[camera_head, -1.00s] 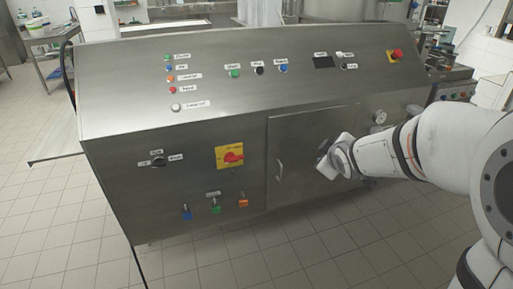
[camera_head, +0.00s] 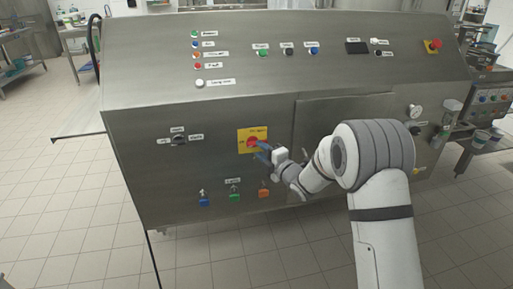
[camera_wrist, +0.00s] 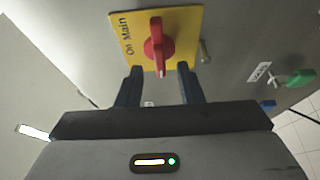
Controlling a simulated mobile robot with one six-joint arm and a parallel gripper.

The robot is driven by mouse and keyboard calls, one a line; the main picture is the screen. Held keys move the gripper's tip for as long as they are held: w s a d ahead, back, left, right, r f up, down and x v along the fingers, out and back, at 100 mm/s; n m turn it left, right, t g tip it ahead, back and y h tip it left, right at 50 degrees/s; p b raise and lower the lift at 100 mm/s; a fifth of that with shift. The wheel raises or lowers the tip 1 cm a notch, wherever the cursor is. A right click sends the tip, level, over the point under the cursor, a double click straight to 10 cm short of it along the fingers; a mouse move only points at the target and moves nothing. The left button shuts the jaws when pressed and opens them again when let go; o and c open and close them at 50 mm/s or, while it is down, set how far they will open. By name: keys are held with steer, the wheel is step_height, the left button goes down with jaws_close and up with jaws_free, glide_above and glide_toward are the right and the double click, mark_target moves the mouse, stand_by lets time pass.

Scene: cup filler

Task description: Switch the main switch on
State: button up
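The main switch is a red rotary knob (camera_head: 252,143) on a yellow plate (camera_head: 261,133) on the front of the steel machine. In the wrist view the knob (camera_wrist: 158,45) has its long ridge running up and down the picture, and the words "On Main" show on the plate (camera_wrist: 187,25). My gripper (camera_head: 261,152) is at the lower right of the knob in the head view and partly covers the plate. In the wrist view my gripper (camera_wrist: 158,72) is open, its blue fingers apart and either side of the knob's near end. Contact cannot be told.
A small black selector (camera_head: 180,140) sits left of the plate. Blue (camera_head: 204,201), green (camera_head: 235,197) and orange (camera_head: 264,193) controls are below it. A cabinet door (camera_head: 335,115) is to the right. A red emergency button (camera_head: 434,44) is at the panel's upper right.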

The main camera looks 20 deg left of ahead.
mark_target(255, 146)
steer(key=shift+x, duration=1.7)
jaws_close()
steer(key=shift+f, duration=0.1)
